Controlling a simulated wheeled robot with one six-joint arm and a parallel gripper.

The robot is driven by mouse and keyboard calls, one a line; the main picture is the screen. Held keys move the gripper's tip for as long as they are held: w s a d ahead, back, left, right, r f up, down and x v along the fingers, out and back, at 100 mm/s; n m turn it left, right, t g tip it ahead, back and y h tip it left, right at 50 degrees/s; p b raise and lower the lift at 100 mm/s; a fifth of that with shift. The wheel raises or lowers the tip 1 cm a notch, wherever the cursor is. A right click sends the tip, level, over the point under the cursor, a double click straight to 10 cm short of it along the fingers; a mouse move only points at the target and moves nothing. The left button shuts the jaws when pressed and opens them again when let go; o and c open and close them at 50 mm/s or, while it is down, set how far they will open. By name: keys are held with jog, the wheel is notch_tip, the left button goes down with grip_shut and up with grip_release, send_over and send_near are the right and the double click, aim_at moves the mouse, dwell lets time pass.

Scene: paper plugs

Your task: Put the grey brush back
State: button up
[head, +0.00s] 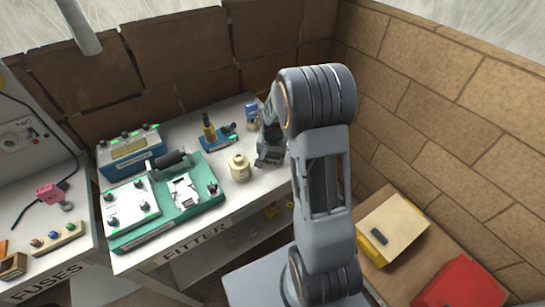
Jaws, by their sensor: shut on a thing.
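My gripper (269,152) is at the back right of the bench marked FITTER, low over its top. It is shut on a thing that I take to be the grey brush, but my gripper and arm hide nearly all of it. I cannot tell whether it touches the bench. A cream round pot (240,168) stands just left of my gripper. A small blue item (252,112) stands behind it, partly covered by my arm.
A green tray (205,207) with a white panel and a blue metered box (130,152) fill the bench's left. A blue stand with a brass post (210,132) is behind the pot.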

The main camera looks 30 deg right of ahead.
jog(key=shift+f, duration=0.1)
jog(key=o, duration=0.4)
jog(key=shift+f, duration=0.1)
jog(key=shift+c, duration=0.2)
jog(key=o, duration=0.5)
notch_tip(320, 180, up, 12)
jog(key=s+a+r+n+t, duration=0.1)
jog(key=s+a+r+n, duration=0.1)
jog(key=s, duration=0.3)
jog(key=s+a+r+n+t, duration=0.1)
jog(key=s+a+r+n, duration=0.1)
jog(key=s+a+n, duration=0.1)
jog(key=s+a+r+n+t, duration=0.2)
jog(key=s+a, duration=0.2)
jog(key=s, duration=0.3)
jog(key=shift+s+r+n, duration=0.15)
jog(key=shift+s+n, duration=0.2)
jog(key=shift+n, duration=0.05)
